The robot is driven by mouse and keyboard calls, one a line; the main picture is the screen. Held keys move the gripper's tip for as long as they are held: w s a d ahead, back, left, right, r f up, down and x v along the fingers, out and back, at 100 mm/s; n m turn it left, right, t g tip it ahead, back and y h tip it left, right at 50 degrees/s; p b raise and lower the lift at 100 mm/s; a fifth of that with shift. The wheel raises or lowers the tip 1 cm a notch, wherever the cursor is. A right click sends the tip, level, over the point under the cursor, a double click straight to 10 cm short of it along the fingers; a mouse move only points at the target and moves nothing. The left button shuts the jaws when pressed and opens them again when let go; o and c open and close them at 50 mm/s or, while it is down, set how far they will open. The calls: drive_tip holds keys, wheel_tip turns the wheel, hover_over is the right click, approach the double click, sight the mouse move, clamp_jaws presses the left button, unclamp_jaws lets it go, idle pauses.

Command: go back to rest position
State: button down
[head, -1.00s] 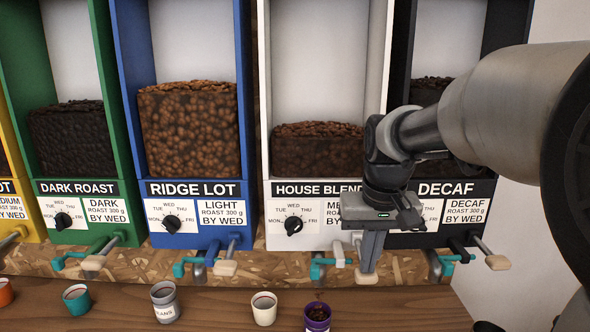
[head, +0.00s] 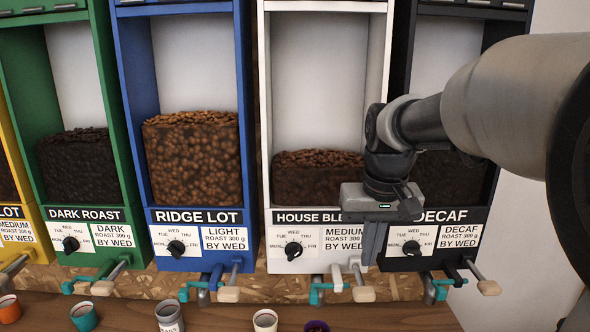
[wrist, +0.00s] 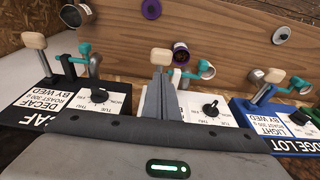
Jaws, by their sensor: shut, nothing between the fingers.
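My gripper (head: 375,262) hangs fingers-down in front of the border between the white House Blend dispenser (head: 262,130) and the black Decaf dispenser (head: 493,205). Its two grey fingers are together with nothing between them; they also show in the wrist view (wrist: 159,78). The gripper body covers part of the House Blend and Decaf name strips. The House Blend dial (head: 293,250) is left of the fingers and the Decaf dial (head: 411,249) right of them. The fingers look apart from both dials.
The blue Ridge Lot dispenser (head: 130,100) and green Dark Roast dispenser (head: 110,120) stand to the left. Levers with pale handles (head: 363,294) stick out below. Several cups stand on the wooden counter (head: 380,316), including a purple one (wrist: 181,48). A purple lid (wrist: 151,8) lies there.

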idle(0.3)
drive_tip(key=s+t, duration=0.3)
drive_tip(key=s, duration=1.5)
drive_tip(key=shift+f, duration=0.45)
